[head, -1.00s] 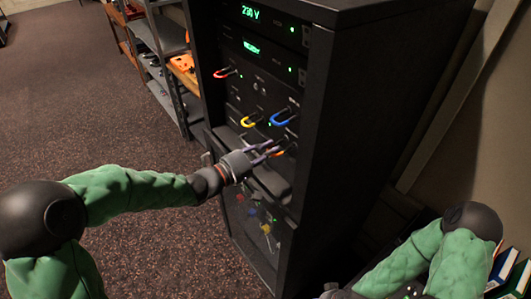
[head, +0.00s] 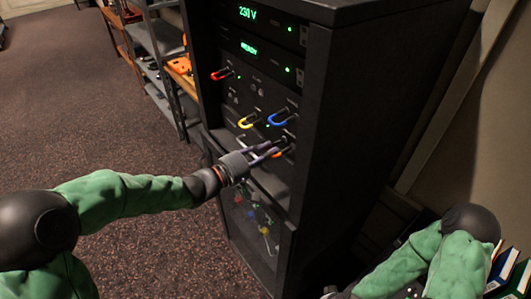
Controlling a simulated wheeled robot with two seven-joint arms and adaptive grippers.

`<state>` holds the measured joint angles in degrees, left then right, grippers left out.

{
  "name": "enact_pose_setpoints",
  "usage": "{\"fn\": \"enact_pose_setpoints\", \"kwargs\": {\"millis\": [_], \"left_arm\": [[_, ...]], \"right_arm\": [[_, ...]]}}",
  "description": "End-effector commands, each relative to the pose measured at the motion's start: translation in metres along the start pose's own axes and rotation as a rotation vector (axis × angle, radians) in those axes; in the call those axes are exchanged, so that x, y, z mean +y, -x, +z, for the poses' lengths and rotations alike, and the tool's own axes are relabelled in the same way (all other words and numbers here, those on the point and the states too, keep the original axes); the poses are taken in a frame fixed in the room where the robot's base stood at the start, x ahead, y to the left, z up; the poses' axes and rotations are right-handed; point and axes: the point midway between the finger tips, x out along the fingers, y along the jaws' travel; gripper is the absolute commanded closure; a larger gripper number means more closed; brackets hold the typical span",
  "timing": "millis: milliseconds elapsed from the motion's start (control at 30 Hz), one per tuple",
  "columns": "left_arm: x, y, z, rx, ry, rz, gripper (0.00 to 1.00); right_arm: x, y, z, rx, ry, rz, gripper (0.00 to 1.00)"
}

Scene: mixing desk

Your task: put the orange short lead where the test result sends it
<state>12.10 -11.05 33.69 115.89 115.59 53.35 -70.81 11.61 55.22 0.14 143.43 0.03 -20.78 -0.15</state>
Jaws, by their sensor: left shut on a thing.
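The orange short lead (head: 283,152) is at the lowest visible row of sockets on the black rack's front. My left gripper (head: 272,151) reaches in from the left with its fingers shut on this lead. The fingers hide part of it, and I cannot tell whether its plugs are seated. A red lead (head: 222,75), a yellow lead (head: 248,121) and a blue lead (head: 281,118) loop from the panels above. A green display (head: 247,13) reads 230 V; the text on the display below it (head: 249,47) is too small to read surely. My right gripper (head: 330,292) is at the bottom edge, mostly cut off.
The black rack (head: 345,130) stands upright, with several coloured leads (head: 262,222) low on its front. A shelf (head: 160,70) stands behind it at the left. Binders (head: 505,268) are at the lower right. The carpet (head: 90,130) at left is clear.

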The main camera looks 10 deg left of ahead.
Motion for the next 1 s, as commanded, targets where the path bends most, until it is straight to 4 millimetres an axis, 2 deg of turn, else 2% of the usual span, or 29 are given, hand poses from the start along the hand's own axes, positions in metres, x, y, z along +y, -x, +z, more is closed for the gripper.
{"fn": "enact_pose_setpoints", "kwargs": {"millis": [667, 1000], "left_arm": [[0.0003, 0.0, -0.0002, 0.001, 0.0, 0.0, 1.0], [-0.0007, 0.0001, -0.0004, 0.001, 0.0, 0.0, 1.0]], "right_arm": [[0.0002, -0.0006, 0.0, 0.0, 0.0, 0.0, 0.6], [0.003, -0.0083, -0.0003, 0.0, 0.0, 0.0, 0.6]]}}
